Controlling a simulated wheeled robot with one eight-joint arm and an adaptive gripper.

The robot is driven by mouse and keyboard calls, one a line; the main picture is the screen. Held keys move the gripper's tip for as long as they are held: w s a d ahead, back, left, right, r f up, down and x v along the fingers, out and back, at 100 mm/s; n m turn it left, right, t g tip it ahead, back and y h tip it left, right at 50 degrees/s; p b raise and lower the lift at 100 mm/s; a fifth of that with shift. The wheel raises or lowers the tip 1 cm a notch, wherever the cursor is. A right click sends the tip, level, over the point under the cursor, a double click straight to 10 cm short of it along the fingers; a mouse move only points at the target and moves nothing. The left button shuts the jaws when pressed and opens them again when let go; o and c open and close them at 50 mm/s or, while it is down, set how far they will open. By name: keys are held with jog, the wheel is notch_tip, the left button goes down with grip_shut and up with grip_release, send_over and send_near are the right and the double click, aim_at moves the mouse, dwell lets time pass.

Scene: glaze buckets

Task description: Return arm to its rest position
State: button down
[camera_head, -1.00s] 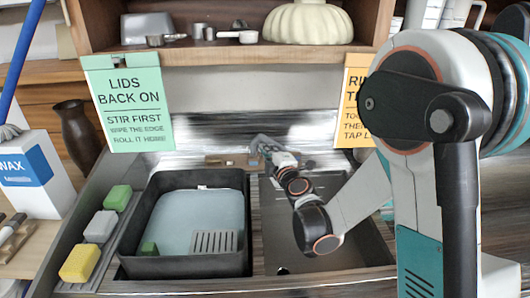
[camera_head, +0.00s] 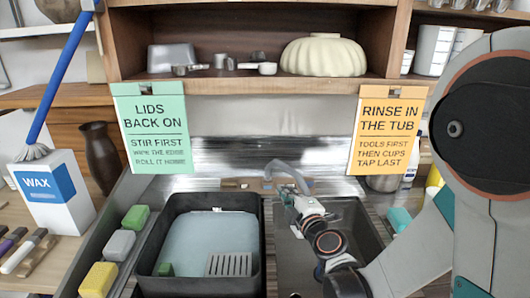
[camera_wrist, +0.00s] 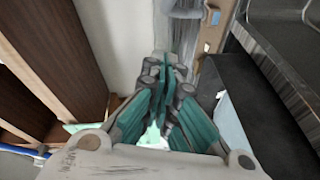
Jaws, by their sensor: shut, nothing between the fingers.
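My arm comes in from the right in the head view, its large shoulder covering the right edge. My gripper (camera_head: 285,194) is small there, above the back of the grey sink basin (camera_head: 350,214), close to the tap (camera_head: 292,172). I cannot tell whether it touches the tap. In the wrist view my gripper (camera_wrist: 164,72) has its teal-padded fingers together with nothing between them.
A black tub (camera_head: 258,250) with pale liquid and a slotted grey piece stands left of the basin. Green, grey and yellow sponges (camera_head: 98,280) line its left. A green sign (camera_head: 150,130) and an orange sign (camera_head: 388,130) hang from the shelf (camera_head: 270,84).

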jog(key=s+a+r+m+g+y, duration=0.1)
jog(key=s+r+m+g, duration=0.2)
jog(key=s, duration=0.2)
jog(key=s+d+m+g+h, duration=0.1)
jog(key=s+d+m+g, duration=0.1)
jog(key=s+m, duration=0.3)
jog(key=s+d+f+m+g+h, duration=0.1)
jog(key=s+d+m, duration=0.3)
jog(key=s, duration=0.6)
jog(key=s+d+f+m+g+h, duration=0.1)
jog(key=s+d+m+g+h, duration=0.2)
jog(key=s, duration=0.5)
jog(key=d+m, duration=0.1)
jog(key=m, duration=0.1)
jog(key=shift+f+m+g, duration=0.25)
jog(key=shift+m+g, duration=0.05)
jog(key=shift+m, duration=0.1)
